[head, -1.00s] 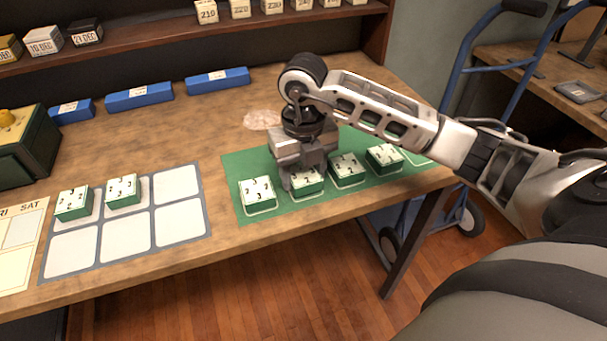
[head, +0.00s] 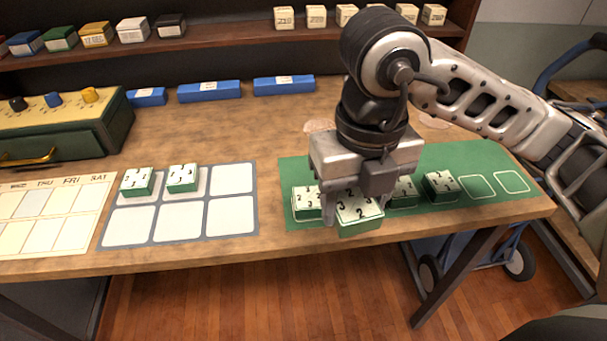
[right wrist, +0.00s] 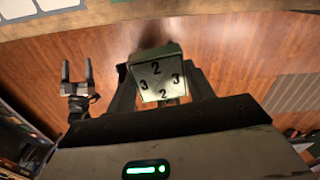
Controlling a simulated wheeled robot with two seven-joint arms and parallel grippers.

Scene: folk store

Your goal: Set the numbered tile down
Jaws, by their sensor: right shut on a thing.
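My right gripper (head: 350,205) is shut on a white-topped green tile (head: 360,215) marked with 2s and 3s. In the head view the held tile appears raised over the front of the green mat (head: 470,160). In the right wrist view the tile (right wrist: 160,78) sits between the fingers, with floor behind it. Other numbered tiles rest on the mat, one (head: 306,203) left of the gripper and one (head: 440,186) to its right. Two tiles stand on the grey grid (head: 206,215), at top left (head: 137,182) and top middle (head: 183,178). My left gripper (right wrist: 76,75) shows with fingers apart.
The grid's top right and front-row white cells are bare. Two outlined spots at the mat's right are empty. A calendar sheet (head: 50,215) and a green box with knobs (head: 70,125) stand left. Blue bars (head: 209,91) line the back, below a shelf of small blocks.

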